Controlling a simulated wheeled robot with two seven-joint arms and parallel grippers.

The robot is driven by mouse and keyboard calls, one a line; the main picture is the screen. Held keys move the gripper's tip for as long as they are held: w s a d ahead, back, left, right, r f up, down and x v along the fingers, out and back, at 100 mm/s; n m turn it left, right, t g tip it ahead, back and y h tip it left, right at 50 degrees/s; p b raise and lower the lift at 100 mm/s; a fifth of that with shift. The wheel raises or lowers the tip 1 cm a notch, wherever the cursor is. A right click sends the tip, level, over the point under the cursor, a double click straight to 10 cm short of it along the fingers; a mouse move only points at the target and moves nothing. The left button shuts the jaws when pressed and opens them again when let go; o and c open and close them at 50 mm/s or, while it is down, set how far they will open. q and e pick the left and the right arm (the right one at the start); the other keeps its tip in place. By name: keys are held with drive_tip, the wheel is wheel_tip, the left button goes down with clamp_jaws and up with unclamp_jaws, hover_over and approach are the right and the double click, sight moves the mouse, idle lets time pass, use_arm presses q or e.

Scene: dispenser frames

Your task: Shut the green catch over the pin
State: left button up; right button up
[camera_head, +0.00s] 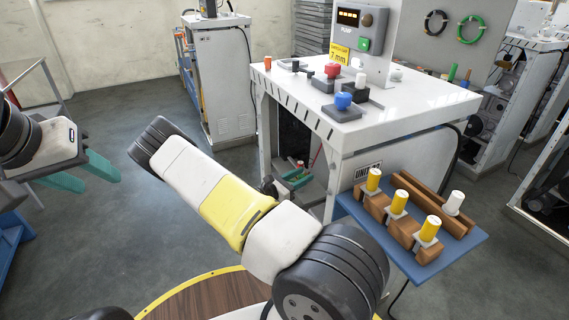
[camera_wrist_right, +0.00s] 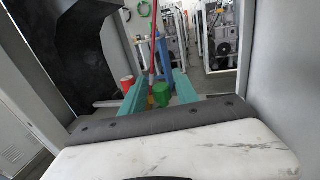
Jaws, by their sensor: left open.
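My right gripper (camera_wrist_right: 159,78) is open in the right wrist view, its two teal fingers apart. A small green part (camera_wrist_right: 161,95), seemingly the catch, shows between the fingers, nearer the right one. I cannot tell whether they touch it. A small brownish piece (camera_wrist_right: 150,100) sits just left of the green part; I cannot tell whether it is the pin. In the head view my right gripper (camera_head: 298,178) reaches into the opening under the white table, partly hidden by my own arm. My left gripper (camera_head: 100,183) is open and empty at the far left, over the floor.
A red cap-like part (camera_wrist_right: 127,82) is beside the left finger, and a thin red rod (camera_wrist_right: 156,45) rises behind. The white table (camera_head: 420,110) stands over the opening. A blue shelf (camera_head: 450,255) with yellow-topped pieces juts out at right.

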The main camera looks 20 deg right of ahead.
clamp_jaws()
idle(1.2)
